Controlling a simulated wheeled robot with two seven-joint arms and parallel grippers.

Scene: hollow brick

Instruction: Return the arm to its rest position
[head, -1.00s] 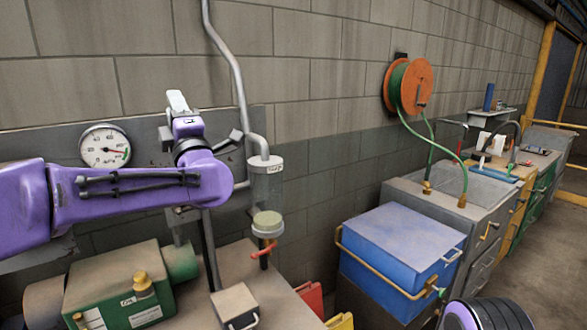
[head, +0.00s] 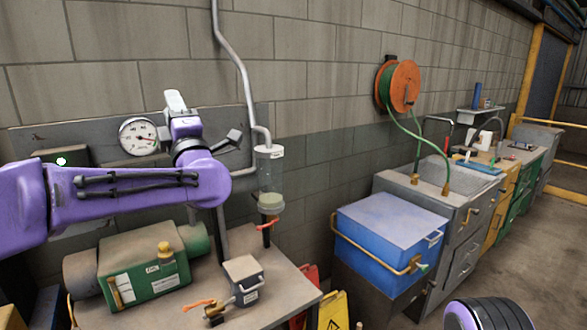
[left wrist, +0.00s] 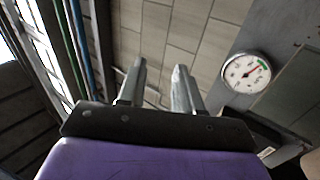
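My left arm comes in from the left in the head view, its purple links held roughly level in front of the wall. My left gripper (head: 175,100) points upward at the wrist. In the left wrist view the two grey fingers of this gripper (left wrist: 156,85) stand apart with nothing between them, so it is open and empty. My right gripper is not in view.
Behind my left arm is a wall gauge (head: 138,136), also in the left wrist view (left wrist: 246,72). Below are a green machine (head: 128,268) and a small grey box (head: 243,268) on a bench. A blue chest (head: 390,235) and an orange hose reel (head: 404,86) are right. Floor is open at lower right.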

